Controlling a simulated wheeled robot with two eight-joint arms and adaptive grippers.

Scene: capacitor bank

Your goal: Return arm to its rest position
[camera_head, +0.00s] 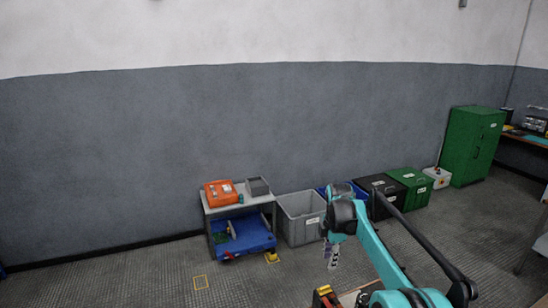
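My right arm (375,250), teal with black joints, rises from the bottom edge right of centre and bends down at its end. My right gripper (332,258) hangs below that bend, in front of the grey bin. It is small and partly merged with the arm, so I cannot tell whether its fingers are open or hold anything. My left arm and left gripper are out of view.
A grey cart (243,207) with an orange case (221,193) stands by the wall. A grey bin (299,220), black box (379,185), green box (410,188) and green cabinet (473,147) line the wall. Open floor lies at the left.

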